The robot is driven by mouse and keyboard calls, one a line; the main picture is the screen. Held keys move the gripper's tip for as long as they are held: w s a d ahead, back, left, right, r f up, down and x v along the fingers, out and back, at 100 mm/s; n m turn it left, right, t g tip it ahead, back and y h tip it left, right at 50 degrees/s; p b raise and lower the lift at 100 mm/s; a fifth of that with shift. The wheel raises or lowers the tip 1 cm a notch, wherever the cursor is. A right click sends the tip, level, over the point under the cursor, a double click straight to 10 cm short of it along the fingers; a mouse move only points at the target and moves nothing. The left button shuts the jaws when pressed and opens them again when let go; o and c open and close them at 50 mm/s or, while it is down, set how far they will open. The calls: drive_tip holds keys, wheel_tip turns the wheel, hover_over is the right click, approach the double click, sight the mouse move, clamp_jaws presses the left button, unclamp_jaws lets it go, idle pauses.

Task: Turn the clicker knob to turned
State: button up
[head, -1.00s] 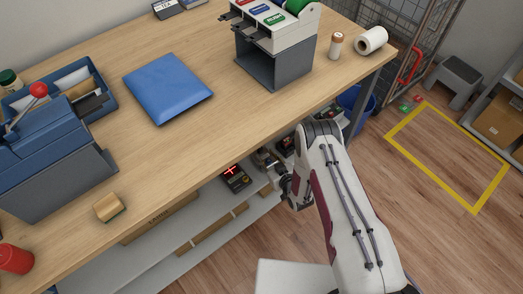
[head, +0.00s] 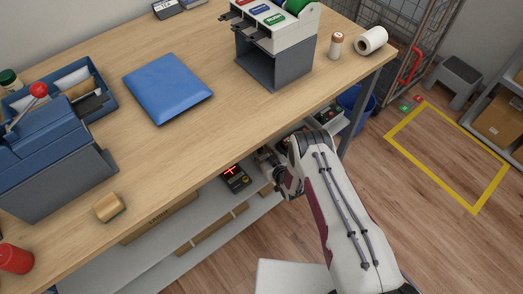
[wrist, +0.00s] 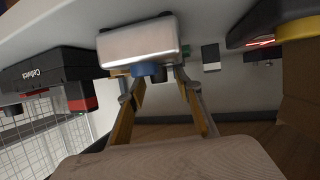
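In the wrist view a silver box (wrist: 138,46) has a round blue knob (wrist: 150,70) on its near side, probably the clicker knob; its pointer mark cannot be made out. My gripper (wrist: 155,78) is open, with one finger to the left of the blue knob and one to the right. I cannot tell whether either finger touches it. In the head view my gripper (head: 283,186) is at the under-counter shelf, and the arm hides much of what is there.
A black box (wrist: 45,82) with a red part is to the left in the wrist view. A device with a red display (head: 236,178) sits beside my gripper on the shelf (head: 180,228). The wooden counter (head: 190,150) is above. A blue bin (head: 362,100) stands at its right end.

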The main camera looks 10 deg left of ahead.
clamp_jaws()
drive_tip(key=shift+a+m+t+h, duration=0.15)
drive_tip(key=shift+m+t+h, duration=0.15)
drive_tip(key=shift+m+h, duration=0.3)
drive_tip(key=shift+s+m+t+h, duration=0.1)
drive_tip(key=shift+m+t+h, duration=0.4)
drive_tip(key=shift+m+h, duration=1.1)
unclamp_jaws()
drive_tip(key=shift+a, duration=0.1)
drive_tip(key=shift+s, duration=0.15)
